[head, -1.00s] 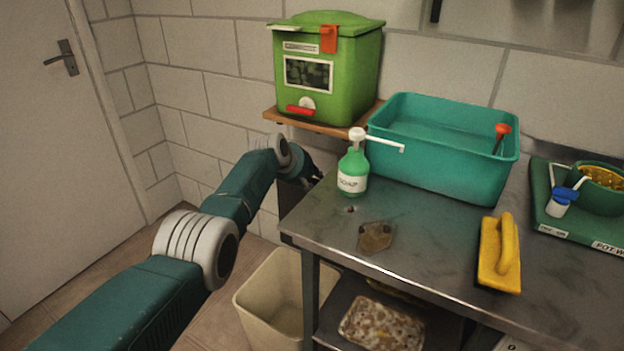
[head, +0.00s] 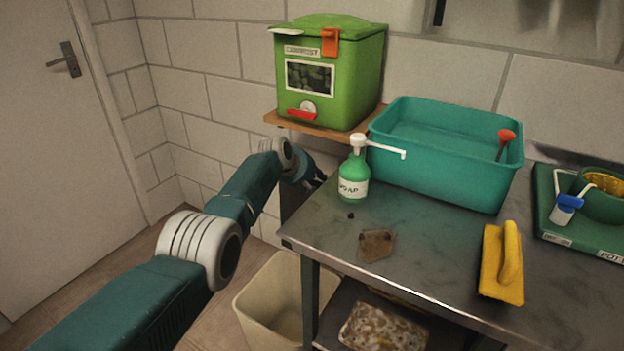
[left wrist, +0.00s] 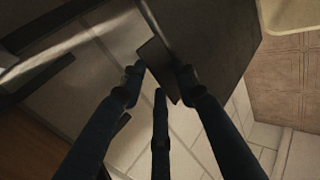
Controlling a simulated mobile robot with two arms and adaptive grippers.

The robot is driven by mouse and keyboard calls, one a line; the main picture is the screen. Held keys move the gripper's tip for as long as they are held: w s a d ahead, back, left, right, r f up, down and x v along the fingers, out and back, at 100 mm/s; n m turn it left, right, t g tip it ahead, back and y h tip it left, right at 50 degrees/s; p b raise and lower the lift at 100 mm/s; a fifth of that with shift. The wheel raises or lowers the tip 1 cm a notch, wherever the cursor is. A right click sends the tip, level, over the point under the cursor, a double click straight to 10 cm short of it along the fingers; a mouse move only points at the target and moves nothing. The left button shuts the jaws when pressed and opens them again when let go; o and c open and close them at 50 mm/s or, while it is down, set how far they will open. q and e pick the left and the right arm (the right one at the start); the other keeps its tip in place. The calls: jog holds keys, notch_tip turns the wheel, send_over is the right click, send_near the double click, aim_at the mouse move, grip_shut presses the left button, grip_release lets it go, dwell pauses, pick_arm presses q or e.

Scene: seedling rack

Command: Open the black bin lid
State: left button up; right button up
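The black bin shows only as a dark strip (head: 293,198) between the wall and the metal counter in the head view, mostly hidden by my left arm. In the left wrist view a large dark box-like surface (left wrist: 215,40) is close, likely this bin. My left gripper (head: 318,180) is beside the counter's left end, below the wooden shelf. In the left wrist view its fingers (left wrist: 160,78) are apart and converge around a narrow dark flat piece (left wrist: 157,62). I cannot tell whether they touch it or whether it belongs to the lid. My right gripper is out of view.
A green soap bottle (head: 353,180) stands near the gripper on the metal counter (head: 430,235). A green compost caddy (head: 330,75) sits on the shelf (head: 345,135) above. A teal tub (head: 445,170) is at the back. A cream bin (head: 275,300) stands below.

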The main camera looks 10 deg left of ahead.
pick_arm(q)
jog(key=shift+s+f, duration=0.2)
jog(key=shift+f, duration=0.05)
jog(key=shift+v, duration=0.85)
jog(key=v, duration=1)
jog(key=shift+r, duration=0.3)
jog(key=shift+w, duration=0.1)
